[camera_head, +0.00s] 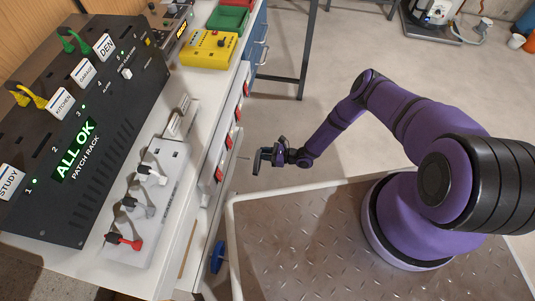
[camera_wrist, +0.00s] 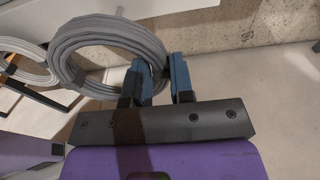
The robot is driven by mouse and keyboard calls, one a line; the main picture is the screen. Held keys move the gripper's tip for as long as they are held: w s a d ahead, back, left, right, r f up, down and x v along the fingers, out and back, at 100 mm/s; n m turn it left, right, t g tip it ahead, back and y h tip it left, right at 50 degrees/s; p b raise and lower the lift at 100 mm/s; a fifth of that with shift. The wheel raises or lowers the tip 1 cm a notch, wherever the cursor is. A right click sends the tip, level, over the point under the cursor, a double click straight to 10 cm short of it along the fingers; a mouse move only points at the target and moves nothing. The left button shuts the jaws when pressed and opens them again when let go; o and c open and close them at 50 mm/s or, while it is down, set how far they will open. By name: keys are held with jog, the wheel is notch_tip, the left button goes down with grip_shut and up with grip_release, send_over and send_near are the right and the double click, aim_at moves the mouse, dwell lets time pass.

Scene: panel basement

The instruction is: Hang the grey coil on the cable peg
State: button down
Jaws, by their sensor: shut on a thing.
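The grey coil (camera_wrist: 75,50) is a thick ring of wound cable at the upper left of the wrist view. My gripper (camera_wrist: 163,80), with blue finger pads, is shut on the coil's right side; the left finger lies in front of part of it. In the head view my gripper (camera_head: 263,160) is beside the bench front, near a thin pale rod (camera_head: 243,157). The coil is not clear there.
A lighter coil (camera_wrist: 30,70) hangs left of the grey coil. The white bench (camera_head: 205,110) carries a patch rack (camera_head: 85,120) and a yellow box (camera_head: 208,48). A blue round thing (camera_head: 217,257) is low by the bench.

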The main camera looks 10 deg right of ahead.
jog(key=f+x, duration=0.1)
jog(key=x, duration=0.5)
jog(key=shift+a, duration=0.25)
dwell(0.7)
jog(key=shift+w, duration=0.1)
dwell(0.4)
jog(key=c, duration=0.9)
grip_release()
jog(key=v, duration=1)
jog(key=shift+d, duration=0.4)
